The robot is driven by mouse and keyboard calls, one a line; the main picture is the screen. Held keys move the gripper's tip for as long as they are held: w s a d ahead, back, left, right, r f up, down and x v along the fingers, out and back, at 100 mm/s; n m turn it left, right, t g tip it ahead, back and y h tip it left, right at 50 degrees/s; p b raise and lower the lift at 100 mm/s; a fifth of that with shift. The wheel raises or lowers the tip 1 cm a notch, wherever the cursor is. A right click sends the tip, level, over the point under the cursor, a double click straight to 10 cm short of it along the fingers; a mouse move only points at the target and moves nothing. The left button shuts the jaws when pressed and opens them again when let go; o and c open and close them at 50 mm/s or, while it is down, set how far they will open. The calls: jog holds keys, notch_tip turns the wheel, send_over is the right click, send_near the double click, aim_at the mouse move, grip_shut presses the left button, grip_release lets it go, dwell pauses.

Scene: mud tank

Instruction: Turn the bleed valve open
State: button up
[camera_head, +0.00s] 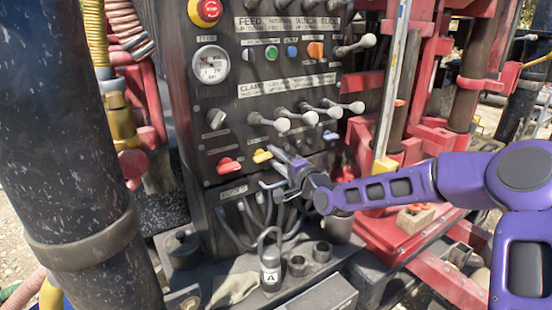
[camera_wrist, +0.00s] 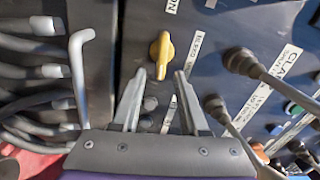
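A small yellow handle (camera_head: 262,156) sits on the dark control panel (camera_head: 211,135), right of a red handle (camera_head: 229,165). I take the yellow handle to be the bleed valve, but I cannot read its label. In the wrist view the yellow handle (camera_wrist: 161,55) stands just beyond the gap between my fingertips, its long side along the picture's vertical. My gripper (camera_head: 274,155) is at the panel, close to the right of the yellow handle. In the wrist view my gripper (camera_wrist: 158,75) is open with nothing between its fingers. I cannot tell whether a finger touches the handle.
Several ball-ended levers (camera_head: 283,124) stick out above my gripper. In the wrist view a lever (camera_wrist: 240,62) is close on the right and a bent grey rod (camera_wrist: 80,75) on the left. Hoses (camera_head: 250,220) hang below. A padlock-shaped item (camera_head: 270,265) marked A stands on the ledge.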

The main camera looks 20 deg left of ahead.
jog(key=v, duration=1.7)
jog(key=shift+s, duration=0.25)
jog(key=shift+d, duration=0.1)
